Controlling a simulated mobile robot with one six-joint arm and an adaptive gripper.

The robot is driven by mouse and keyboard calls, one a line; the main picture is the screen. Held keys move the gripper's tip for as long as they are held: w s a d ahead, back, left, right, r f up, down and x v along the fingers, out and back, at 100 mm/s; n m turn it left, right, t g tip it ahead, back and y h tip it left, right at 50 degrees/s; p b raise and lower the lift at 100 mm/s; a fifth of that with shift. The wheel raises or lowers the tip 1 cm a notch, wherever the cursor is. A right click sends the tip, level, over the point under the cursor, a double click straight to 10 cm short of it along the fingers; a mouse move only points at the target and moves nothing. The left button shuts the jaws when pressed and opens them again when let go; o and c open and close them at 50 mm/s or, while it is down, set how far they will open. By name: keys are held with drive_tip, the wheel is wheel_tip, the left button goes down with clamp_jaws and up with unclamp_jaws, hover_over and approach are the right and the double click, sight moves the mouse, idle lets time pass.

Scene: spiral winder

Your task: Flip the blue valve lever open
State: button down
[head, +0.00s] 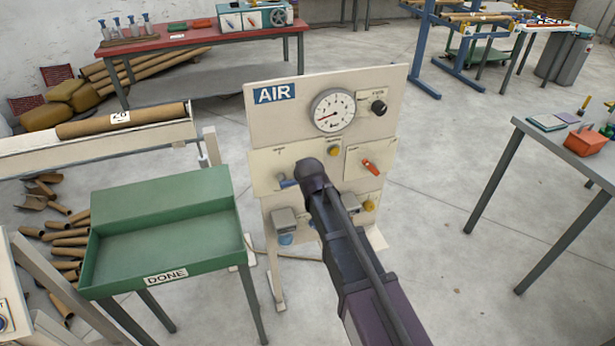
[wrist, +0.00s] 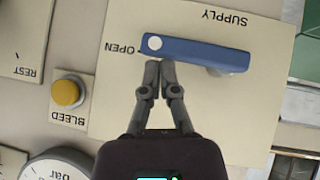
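The blue valve lever (wrist: 200,53) lies across the cream SUPPLY plate in the wrist view, where the lettering is upside down. A pale round disc marks its left end, beside the OPEN mark (wrist: 124,48). A grey stub shows under its right part. In the head view a bit of the blue lever (head: 289,183) shows left of my arm's end. My gripper (wrist: 159,66) has its fingertips together with nothing visible between them. They are just below the disc end in the wrist view; whether they touch the lever I cannot tell. In the head view my arm hides the fingers.
The AIR panel (head: 290,119) also carries a gauge (head: 332,111), a black knob (head: 379,107), a yellow BLEED button (wrist: 68,93) and a red lever (head: 371,167). A green DONE tray (head: 164,264) stands left of the panel.

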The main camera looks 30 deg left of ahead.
drive_tip(key=shift+r, duration=0.1)
drive_tip(key=s+d+r+p, duration=0.2)
drive_tip(key=r+p, duration=0.3)
drive_tip(key=s+d+r+p, duration=0.3)
drive_tip(key=r+p, duration=0.3)
idle(0.6)
drive_tip(key=shift+f, duration=0.1)
idle(0.4)
drive_tip(key=w+d+f+m+g+h, duration=0.1)
drive_tip(key=w+d+f+m+h, duration=0.1)
drive_tip(key=d, duration=1)
drive_tip(key=w+d+f+m+g+h, duration=0.2)
drive_tip(key=d+m, duration=0.1)
drive_tip(key=d, duration=1)
drive_tip(key=s+d+f+m+g, duration=0.1)
drive_tip(key=s+d, duration=0.3)
drive_tip(key=d, duration=0.7)
drive_tip(key=s+d+m+g+h, duration=0.1)
drive_tip(key=s+d+m+g, duration=0.2)
drive_tip(key=d, duration=0.9)
drive_tip(key=shift+s+d+f+m+g, duration=0.3)
drive_tip(key=shift+s+m, duration=0.3)
drive_tip(key=shift+s, duration=0.55)
